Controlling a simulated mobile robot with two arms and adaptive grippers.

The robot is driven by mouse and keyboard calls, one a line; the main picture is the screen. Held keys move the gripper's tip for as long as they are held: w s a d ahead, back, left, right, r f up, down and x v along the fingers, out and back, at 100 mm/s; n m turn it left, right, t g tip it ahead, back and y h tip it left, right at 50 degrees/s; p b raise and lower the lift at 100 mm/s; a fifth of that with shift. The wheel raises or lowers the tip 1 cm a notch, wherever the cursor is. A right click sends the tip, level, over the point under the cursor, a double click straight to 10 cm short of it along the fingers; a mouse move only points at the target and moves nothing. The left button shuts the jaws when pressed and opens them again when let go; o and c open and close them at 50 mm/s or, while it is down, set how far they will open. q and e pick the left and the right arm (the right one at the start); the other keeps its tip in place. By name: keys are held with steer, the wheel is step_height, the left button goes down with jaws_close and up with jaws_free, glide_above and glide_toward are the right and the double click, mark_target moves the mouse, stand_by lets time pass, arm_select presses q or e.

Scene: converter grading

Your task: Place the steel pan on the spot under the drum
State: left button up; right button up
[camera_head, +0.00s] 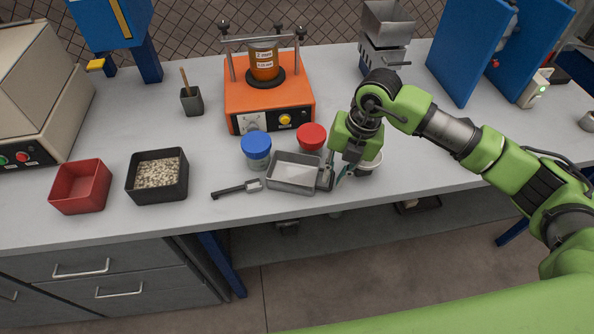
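The steel pan (294,174) is a shallow, empty rectangular metal tray lying near the front edge of the bench. My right gripper (331,178) is low at the pan's right end, with a dark finger at its right rim. I cannot tell whether the fingers are closed on that rim. My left gripper is not in view.
A blue-lidded jar (257,150), a red-lidded jar (311,138) and a brush (237,189) lie close around the pan. An orange shaker (268,104) stands behind. A black tray of granules (158,176) and a red tray (80,187) are left. Bench space right is partly clear.

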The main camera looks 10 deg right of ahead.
steer(key=shift+w+a+f, duration=0.1)
steer(key=shift+a+f, duration=0.1)
steer(key=shift+f, duration=0.9)
jaws_close()
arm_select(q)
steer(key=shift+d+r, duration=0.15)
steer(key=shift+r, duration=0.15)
arm_select(e)
steer(key=shift+r, duration=0.1)
